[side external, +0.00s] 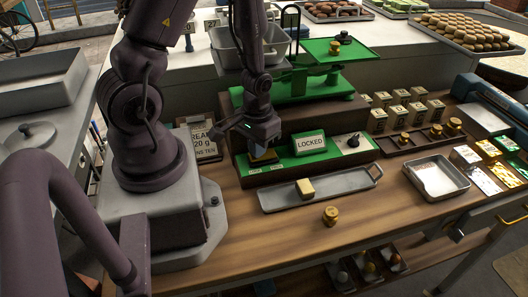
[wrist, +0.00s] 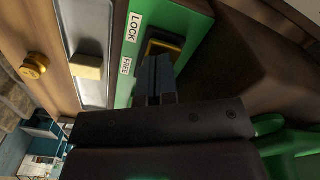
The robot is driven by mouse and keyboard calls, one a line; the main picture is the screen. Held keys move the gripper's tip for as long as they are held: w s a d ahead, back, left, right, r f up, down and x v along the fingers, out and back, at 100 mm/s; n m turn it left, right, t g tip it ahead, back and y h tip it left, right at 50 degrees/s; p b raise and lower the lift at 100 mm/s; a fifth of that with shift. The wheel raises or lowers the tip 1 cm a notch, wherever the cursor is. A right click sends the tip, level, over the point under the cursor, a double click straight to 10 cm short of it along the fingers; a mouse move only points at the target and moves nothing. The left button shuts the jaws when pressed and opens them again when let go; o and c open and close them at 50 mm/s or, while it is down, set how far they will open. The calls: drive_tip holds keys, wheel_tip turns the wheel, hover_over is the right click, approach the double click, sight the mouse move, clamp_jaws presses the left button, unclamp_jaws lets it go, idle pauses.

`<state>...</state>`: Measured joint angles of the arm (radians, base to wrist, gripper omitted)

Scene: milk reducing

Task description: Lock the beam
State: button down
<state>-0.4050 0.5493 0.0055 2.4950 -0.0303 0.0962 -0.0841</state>
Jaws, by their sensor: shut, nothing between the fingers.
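The green scale base (side external: 280,172) stands on the wooden counter and carries a white sign (side external: 310,143) reading LOCKED. At its left end is a brass piece (side external: 265,157), partly hidden by my gripper (side external: 258,146). In the wrist view the brass piece (wrist: 165,48) sits in a dark slot beside a LOCK label (wrist: 135,27) and a FREE label (wrist: 126,66). My gripper (wrist: 156,68) is shut and empty, its fingertips right by the brass piece near the FREE label. I cannot tell whether they touch. The green beam scale (side external: 300,85) stands behind, partly covered by my arm.
A grey tray (side external: 330,193) with a pale yellow block (side external: 305,188) lies just in front of the base. A brass weight (side external: 330,214) stands nearer the front. A black knob (side external: 353,141) is right of the sign.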

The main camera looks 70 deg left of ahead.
drive_tip(key=shift+r, duration=3.5)
drive_tip(key=s+d+r+m+t, duration=0.1)
drive_tip(key=d+r+m+t, duration=0.1)
drive_tip(key=r, duration=0.8)
drive_tip(key=s+d+r+m+t, duration=0.1)
drive_tip(key=d+r+m+t, duration=0.2)
drive_tip(key=d+r, duration=0.4)
drive_tip(key=shift+d+r+m+t, duration=0.25)
drive_tip(key=shift+r+m, duration=0.25)
drive_tip(key=shift+r, duration=1.8)
